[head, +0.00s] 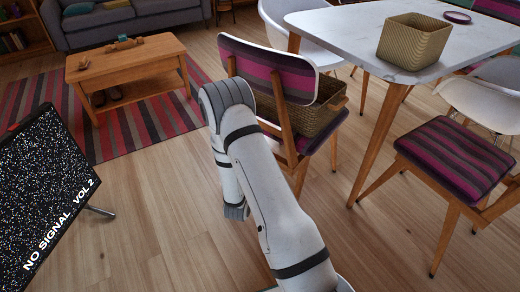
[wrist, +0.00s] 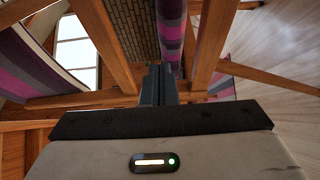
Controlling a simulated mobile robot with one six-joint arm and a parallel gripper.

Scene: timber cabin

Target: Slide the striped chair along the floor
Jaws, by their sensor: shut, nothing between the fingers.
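Two chairs have purple and grey stripes. The nearer one (head: 262,70) stands in the middle of the head view, its striped backrest towards me. The other (head: 455,155) stands at the right, with a striped seat. My arm reaches to the nearer chair and covers part of it; my gripper is hidden there. In the wrist view my gripper (wrist: 158,82) is shut and empty, its dark fingers among the wooden chair bars. A striped panel (wrist: 172,30) is just beyond the fingers. I cannot tell whether they touch the chair.
A woven basket (head: 310,112) sits on the nearer chair's seat. A white table (head: 345,28) with another basket (head: 413,42) stands behind. A low wooden table (head: 130,68), striped rug (head: 125,140) and screen (head: 45,190) are left. Floor in the lower right (head: 400,255) is clear.

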